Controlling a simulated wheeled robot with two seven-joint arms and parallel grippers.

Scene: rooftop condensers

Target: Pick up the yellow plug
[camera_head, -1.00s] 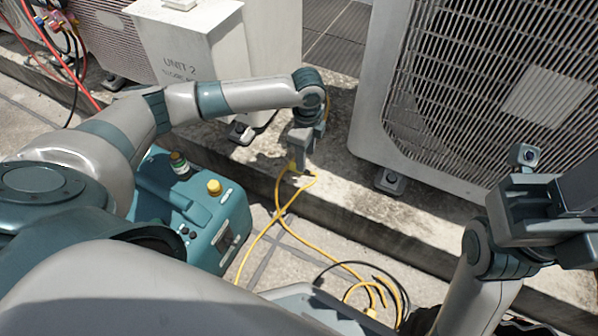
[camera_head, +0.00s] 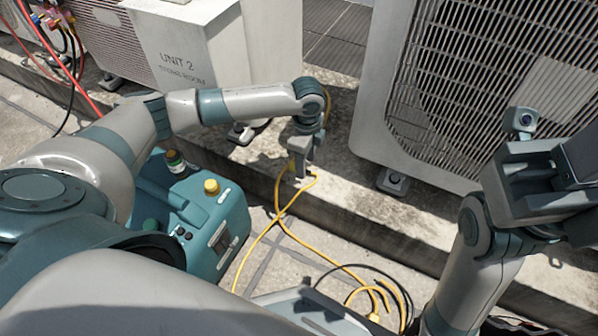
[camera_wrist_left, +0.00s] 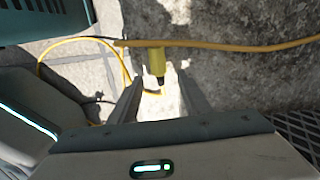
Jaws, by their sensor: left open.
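The yellow plug (camera_wrist_left: 156,60) lies on the concrete in the left wrist view, with a dark end pointing toward my jaws. It is at the tips of my left gripper (camera_wrist_left: 158,88), between the lines of the two fingers, which are apart and not closed on it. In the head view my left gripper (camera_head: 301,168) points down at the concrete ledge, and the plug is mostly hidden beside its fingers. A yellow cable (camera_head: 279,205) runs from there down to the ground. My right gripper (camera_head: 540,185) is at the right, its fingertips not clearly visible.
A teal machine (camera_head: 218,225) with a yellow cap stands below my left forearm. A large condenser (camera_head: 385,130) stands right of the gripper, and the UNIT 2 condenser (camera_head: 190,45) behind my arm.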

